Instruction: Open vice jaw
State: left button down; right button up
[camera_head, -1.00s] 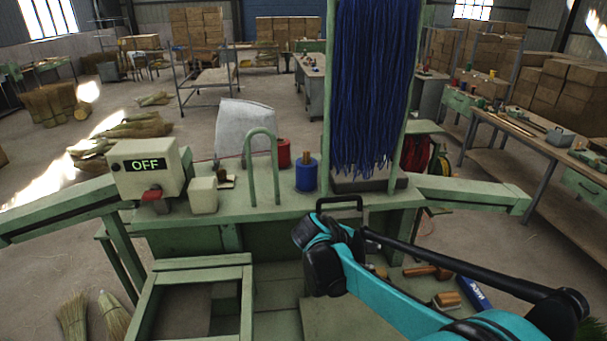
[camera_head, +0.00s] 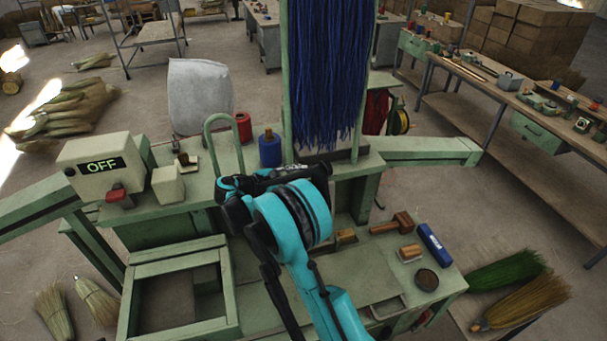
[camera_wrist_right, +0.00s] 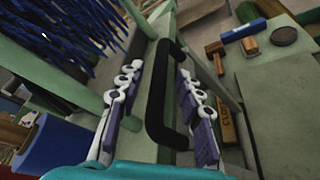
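The black vice handle (camera_wrist_right: 156,100) is a bar with bent ends on the green bench, below the hanging blue bristles. It shows in the right wrist view; my arm mostly hides it in the head view. My right gripper (camera_wrist_right: 160,74) is open, with its purple-padded fingers on either side of the handle. Gaps show between the pads and the bar, with the right-hand finger nearer to it. In the head view my turquoise right arm (camera_head: 290,218) reaches over the bench front. The jaw itself cannot be made out clearly. My left gripper is not in view.
Blue bristles (camera_head: 328,75) hang in a green frame behind my gripper.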

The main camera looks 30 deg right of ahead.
jog(key=shift+x, duration=0.9)
grip_shut()
jog(key=shift+s, duration=0.1)
